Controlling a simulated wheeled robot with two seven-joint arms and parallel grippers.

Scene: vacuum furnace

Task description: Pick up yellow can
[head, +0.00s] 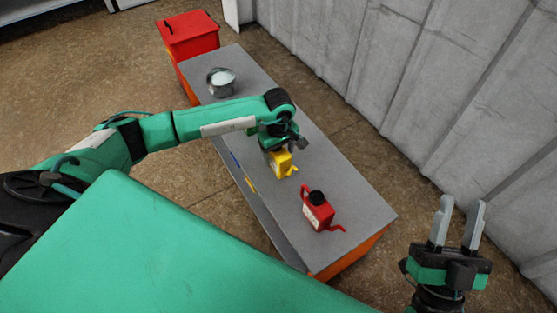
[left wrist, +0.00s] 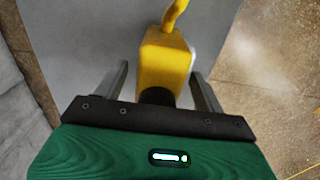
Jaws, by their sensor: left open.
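The yellow can (head: 281,164) stands on the grey bench top (head: 350,205), partly hidden under my left gripper (head: 275,150). In the left wrist view the yellow can (left wrist: 166,62) lies between the two fingers of my left gripper (left wrist: 163,85), with its spout pointing away and its dark cap close to the palm. The fingers are open, one on each side of the can, with a gap visible on the left side. My right gripper (head: 459,212) is open and empty, off the bench's right end, with its fingers pointing up.
A red can (head: 318,210) with a black cap stands on the bench nearer to me. A metal pot (head: 221,82) stands at the bench's far end. A red bin (head: 188,36) is behind it. A grey wall (head: 420,80) runs along the right.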

